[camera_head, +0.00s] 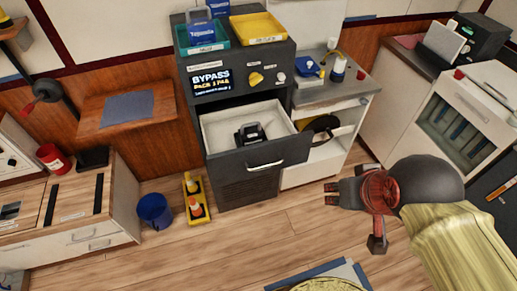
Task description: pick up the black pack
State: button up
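A small black pack (250,133) with a handle-like top lies in the white interior of the pulled-out drawer (262,155), in the dark cabinet at the middle of the head view. My gripper (355,217) is in front of and to the right of the drawer, above the wooden floor and well apart from the pack. Its fingers look spread, one pointing left and one pointing down, with nothing seen between them. The underside of the pack is hidden.
The cabinet's display (210,81) reads "BYPASS". A teal tray (201,47) and a yellow tray (258,28) sit on top. A blue bucket (155,211) and a yellow stand with cones (195,198) are on the floor at left. The floor before the drawer is clear.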

aim_at(250, 134)
jog(key=i+j+z, duration=0.15)
jog(key=j+z, duration=0.2)
jog(key=i+j+z, duration=0.15)
jog(key=j+z, duration=0.6)
jog(key=j, duration=0.15)
